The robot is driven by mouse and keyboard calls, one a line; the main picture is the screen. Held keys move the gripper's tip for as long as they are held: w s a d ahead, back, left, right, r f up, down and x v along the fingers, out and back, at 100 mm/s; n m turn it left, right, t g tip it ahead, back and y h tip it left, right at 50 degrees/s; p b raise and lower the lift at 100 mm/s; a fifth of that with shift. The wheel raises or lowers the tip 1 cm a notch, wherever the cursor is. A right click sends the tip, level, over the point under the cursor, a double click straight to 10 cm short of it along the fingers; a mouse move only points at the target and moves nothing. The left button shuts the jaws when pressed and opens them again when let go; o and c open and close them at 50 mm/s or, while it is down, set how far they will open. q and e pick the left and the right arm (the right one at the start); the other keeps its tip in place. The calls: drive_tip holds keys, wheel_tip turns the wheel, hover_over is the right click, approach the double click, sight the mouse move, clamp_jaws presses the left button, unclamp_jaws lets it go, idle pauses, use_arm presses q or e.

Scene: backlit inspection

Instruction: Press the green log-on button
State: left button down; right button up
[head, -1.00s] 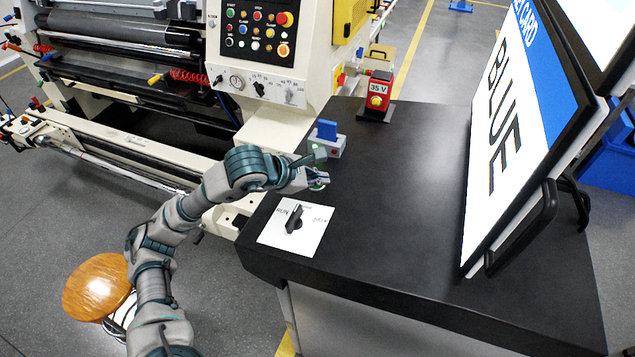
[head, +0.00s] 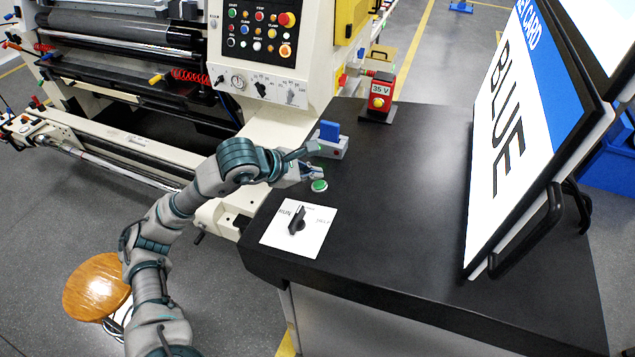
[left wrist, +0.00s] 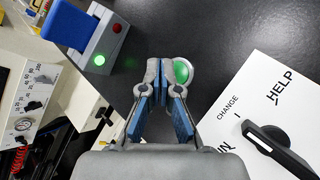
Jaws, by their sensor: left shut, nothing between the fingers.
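The green button (head: 319,185) is a round green cap in a pale ring on the black desk top. In the left wrist view the button (left wrist: 182,72) is beside the right-hand fingertip, which hides part of its left side. My left gripper (head: 316,173) is shut and empty, just behind the button in the head view. In the left wrist view the fingertips of the gripper (left wrist: 161,74) are together, left of the button's centre. I cannot tell their height above the desk. My right gripper is not in view.
A grey card reader (head: 331,150) with a blue card (head: 329,130) stands behind the gripper; its green lamp (left wrist: 99,60) glows. A rotary switch (head: 297,221) on a white plate is nearer. A red 35 V box (head: 380,91) and a "BLUE" sign (head: 510,120) also stand there.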

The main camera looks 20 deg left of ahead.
use_arm(q)
drive_tip(key=shift+d, duration=0.2)
drive_tip(key=shift+r+p, duration=0.45)
drive_tip(key=shift+r, duration=0.2)
drive_tip(key=r+p, duration=0.1)
drive_tip(key=a+r+p, duration=0.1)
drive_tip(key=r, duration=0.1)
drive_tip(key=shift+r, duration=0.3)
drive_tip(key=shift+d, duration=0.1)
